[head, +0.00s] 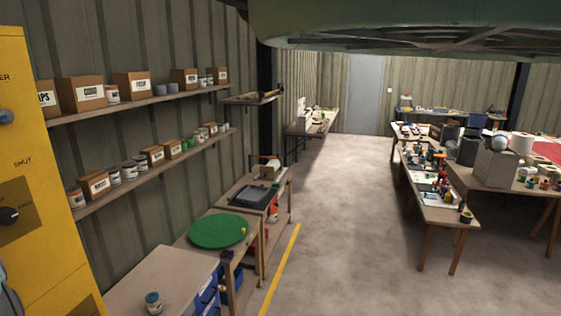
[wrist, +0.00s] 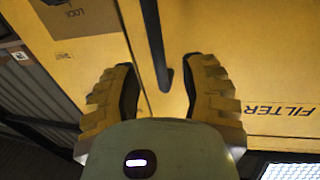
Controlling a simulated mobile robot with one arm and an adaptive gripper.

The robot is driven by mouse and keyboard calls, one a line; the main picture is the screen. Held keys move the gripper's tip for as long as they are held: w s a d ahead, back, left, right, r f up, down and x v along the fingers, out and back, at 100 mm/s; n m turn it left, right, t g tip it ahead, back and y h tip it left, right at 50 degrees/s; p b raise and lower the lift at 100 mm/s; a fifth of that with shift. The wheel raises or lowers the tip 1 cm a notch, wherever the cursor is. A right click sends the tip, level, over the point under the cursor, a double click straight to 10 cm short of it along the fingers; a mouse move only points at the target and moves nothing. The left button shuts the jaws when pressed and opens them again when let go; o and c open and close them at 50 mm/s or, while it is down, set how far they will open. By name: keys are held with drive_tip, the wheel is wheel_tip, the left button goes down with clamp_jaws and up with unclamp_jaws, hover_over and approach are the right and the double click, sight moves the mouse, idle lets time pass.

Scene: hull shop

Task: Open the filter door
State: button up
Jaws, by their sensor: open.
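The filter door (wrist: 245,50) is a flat yellow panel with upside-down FILTER lettering, on the right in the wrist view. A dark bar handle (wrist: 154,38) runs down from the top edge of that view. A panel seam lies just left of it. My gripper (wrist: 163,75) is open, with one ribbed yellow finger on each side of the handle's lower end. I see gaps on both sides and cannot tell the depth. The door looks closed as far as it shows. In the head view, part of the yellow cabinet (head: 40,150) stands at the left edge, with SHUT lettering; my gripper is not visible there.
Shelves (head: 150,103) with boxes and cans line the left wall. Low benches (head: 160,280) stand below them. A long table (head: 440,205) is at right. The grey floor (head: 340,240) between is clear.

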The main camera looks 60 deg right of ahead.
drive_tip(key=shift+w+a+p, duration=0.2)
drive_tip(key=shift+w+p, duration=0.8)
drive_tip(key=shift+w, duration=0.55)
drive_tip(key=shift+o, duration=0.2)
clamp_jaws()
